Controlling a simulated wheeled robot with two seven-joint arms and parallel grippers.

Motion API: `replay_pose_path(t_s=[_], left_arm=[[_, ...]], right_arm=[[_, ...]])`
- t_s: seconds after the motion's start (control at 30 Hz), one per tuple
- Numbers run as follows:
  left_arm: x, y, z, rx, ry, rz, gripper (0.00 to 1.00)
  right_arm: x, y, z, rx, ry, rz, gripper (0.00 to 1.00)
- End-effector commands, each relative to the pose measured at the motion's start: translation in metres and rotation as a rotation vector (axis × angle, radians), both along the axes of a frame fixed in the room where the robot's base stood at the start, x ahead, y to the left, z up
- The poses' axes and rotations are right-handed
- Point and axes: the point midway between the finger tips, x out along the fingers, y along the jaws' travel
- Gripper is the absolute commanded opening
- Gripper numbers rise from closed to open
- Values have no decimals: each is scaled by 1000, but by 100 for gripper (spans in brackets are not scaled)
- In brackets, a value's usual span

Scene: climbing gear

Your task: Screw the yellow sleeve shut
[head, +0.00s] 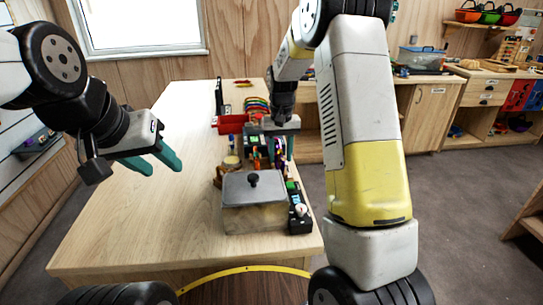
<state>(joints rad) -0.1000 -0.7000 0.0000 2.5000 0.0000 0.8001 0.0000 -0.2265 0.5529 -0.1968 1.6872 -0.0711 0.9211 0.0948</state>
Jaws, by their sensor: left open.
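My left gripper (158,162) hangs over the left part of the table, open and empty, its teal fingers apart. My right gripper (276,146) reaches down over a cluster of small coloured climbing gear (269,160) at the table's right side. Its teal fingers are partly lost among the gear, so I cannot tell whether it is open or shut or touches anything. I cannot make out the yellow sleeve for certain; small yellow and orange bits show in the cluster, too small to tell apart.
A clear box with a grey lid (253,190) stands at the front of the wooden table (140,225), beside a dark strip with small items (298,215). A red bin (231,124) and coloured loops (256,105) lie behind. The table's left half is clear.

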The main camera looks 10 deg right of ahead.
Motion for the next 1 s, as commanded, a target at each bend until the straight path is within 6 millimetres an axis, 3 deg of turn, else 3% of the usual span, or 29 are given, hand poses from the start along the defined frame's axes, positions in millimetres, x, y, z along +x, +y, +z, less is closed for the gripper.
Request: replay_pose_path(t_s=[1.0], left_arm=[[0, 0, 0, 0, 0, 0, 44]], right_arm=[[0, -16, 1, 0, -1, 0, 40]])
